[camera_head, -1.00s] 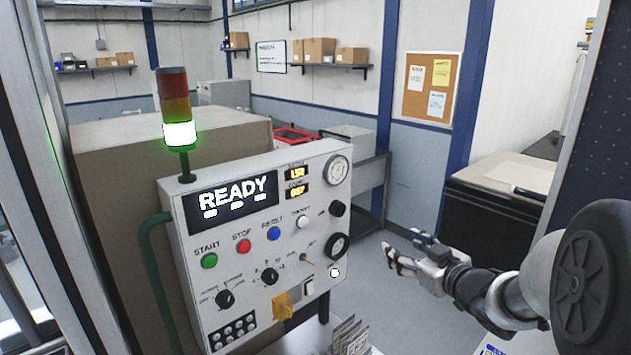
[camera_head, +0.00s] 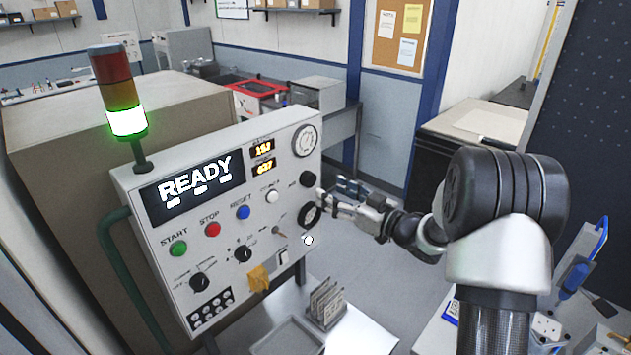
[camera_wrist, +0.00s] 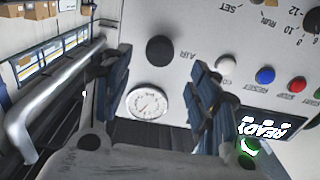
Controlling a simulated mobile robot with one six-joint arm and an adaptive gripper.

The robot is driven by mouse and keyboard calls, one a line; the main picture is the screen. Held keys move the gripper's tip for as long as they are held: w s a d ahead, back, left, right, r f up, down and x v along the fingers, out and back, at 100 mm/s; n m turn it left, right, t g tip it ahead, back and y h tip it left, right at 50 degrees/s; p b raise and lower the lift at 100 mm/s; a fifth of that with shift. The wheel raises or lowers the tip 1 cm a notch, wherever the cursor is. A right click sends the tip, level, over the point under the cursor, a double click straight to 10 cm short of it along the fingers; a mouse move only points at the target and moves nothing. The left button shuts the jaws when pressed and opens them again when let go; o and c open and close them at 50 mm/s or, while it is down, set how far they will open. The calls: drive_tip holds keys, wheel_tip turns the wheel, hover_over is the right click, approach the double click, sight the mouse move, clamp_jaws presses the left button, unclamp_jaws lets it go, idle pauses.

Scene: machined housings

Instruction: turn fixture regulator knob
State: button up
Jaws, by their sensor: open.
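The regulator knob (camera_head: 308,179) is a round black knob near the right edge of the grey control panel (camera_head: 150,235), below the round gauge (camera_head: 306,140) and beside an "AIR" label. In the wrist view, which shows the panel upside down, the knob (camera_wrist: 160,51) appears between the lines of my two fingers, with the gauge (camera_wrist: 148,102) nearer the palm. My gripper (camera_head: 331,196) is just right of the panel in the head view, with its fingers pointing toward it. The fingers (camera_wrist: 160,60) are spread and empty. I see no contact with the knob.
A metal table (camera_head: 350,335) with a rack of plates (camera_head: 326,303) stands below the panel. A stack light (camera_head: 123,95) glows green on top.

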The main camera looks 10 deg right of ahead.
sight(312, 182)
drive_tip(key=x, duration=0.6)
drive_tip(key=shift+w+a+p, duration=0.25)
drive_tip(key=shift+w+p, duration=0.05)
drive_tip(key=shift+p, duration=0.1)
drive_tip(key=shift+c, duration=0.5)
drive_tip(key=c, duration=1)
drive_tip(key=shift+b, duration=0.5)
